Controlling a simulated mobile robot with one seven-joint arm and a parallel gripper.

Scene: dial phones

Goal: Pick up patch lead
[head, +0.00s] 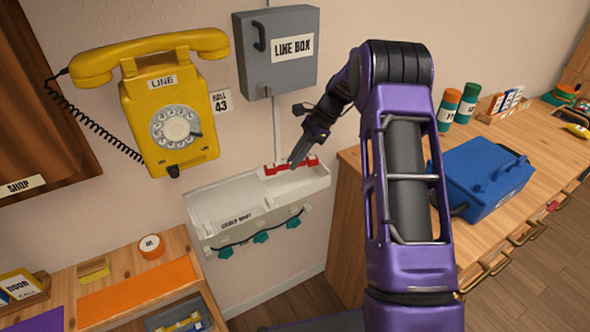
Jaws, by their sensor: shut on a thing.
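A small red piece (275,169) with pale parts, which looks like the patch lead, is at the back right of the white wall tray (205,205). My gripper (296,163) reaches down from the right over the tray's back right end. Its fingers are close together at the red piece and hide part of it. I cannot tell whether the piece is lifted off the tray. A dark cable (232,243) with teal pieces (261,237) runs along the tray's front.
A yellow dial phone (203,131) and a grey line box (303,66) hang on the wall above the tray. A wooden bench at right (347,211) bears a blue case (478,165). A lower wooden table at left (62,284) holds an orange mat (138,292).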

